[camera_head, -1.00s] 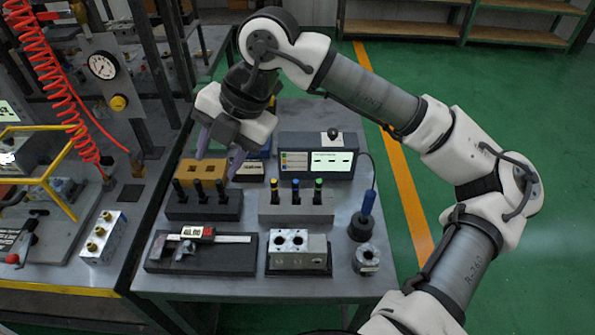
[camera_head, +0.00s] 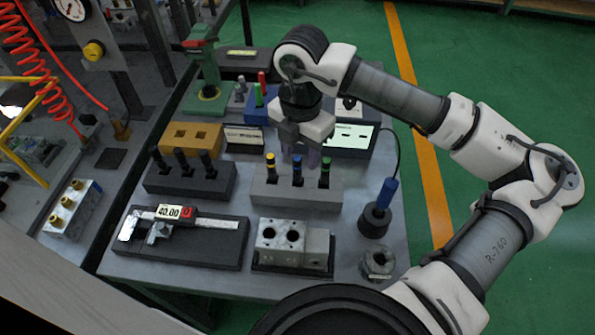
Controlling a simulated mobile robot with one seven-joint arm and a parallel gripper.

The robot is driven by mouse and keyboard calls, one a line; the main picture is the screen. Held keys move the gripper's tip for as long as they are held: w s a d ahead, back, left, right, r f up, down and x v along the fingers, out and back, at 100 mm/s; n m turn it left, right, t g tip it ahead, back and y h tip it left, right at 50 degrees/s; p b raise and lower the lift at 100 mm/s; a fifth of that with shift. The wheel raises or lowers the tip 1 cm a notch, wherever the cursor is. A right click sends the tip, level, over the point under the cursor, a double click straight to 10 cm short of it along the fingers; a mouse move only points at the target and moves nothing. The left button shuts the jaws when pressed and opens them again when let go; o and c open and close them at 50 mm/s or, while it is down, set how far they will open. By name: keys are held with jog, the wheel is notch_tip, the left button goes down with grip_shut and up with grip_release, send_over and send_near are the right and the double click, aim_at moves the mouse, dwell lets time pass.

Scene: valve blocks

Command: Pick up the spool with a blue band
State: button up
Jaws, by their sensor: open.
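The spool with a blue band (camera_head: 297,170) stands upright in the light grey block (camera_head: 262,191), between a yellow-banded spool (camera_head: 270,165) and a green-banded spool (camera_head: 325,172). Its body is dark and its lower part is inside the block. My gripper (camera_head: 302,156) points down with its purple fingers apart and empty. It appears just above or behind the blue-banded spool; its exact depth and whether it touches cannot be told.
A dark block (camera_head: 190,183) with several black spools stands to the left. In front are a caliper on a dark tray (camera_head: 185,240) and a metal valve block (camera_head: 280,245). A blue-handled tool (camera_head: 385,195) in a round holder stands at right. A display panel (camera_head: 352,140) is behind.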

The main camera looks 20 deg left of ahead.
aim_at(297, 171)
jog(key=shift+a+f+p, duration=0.2)
jog(key=shift+f+p, duration=0.35)
jog(key=shift+f, duration=1.2)
jog(key=shift+a+f+p, duration=0.15)
jog(key=shift+f+p, duration=0.4)
jog(key=shift+f, duration=1.15)
jog(key=shift+c, duration=0.2)
grip_shut()
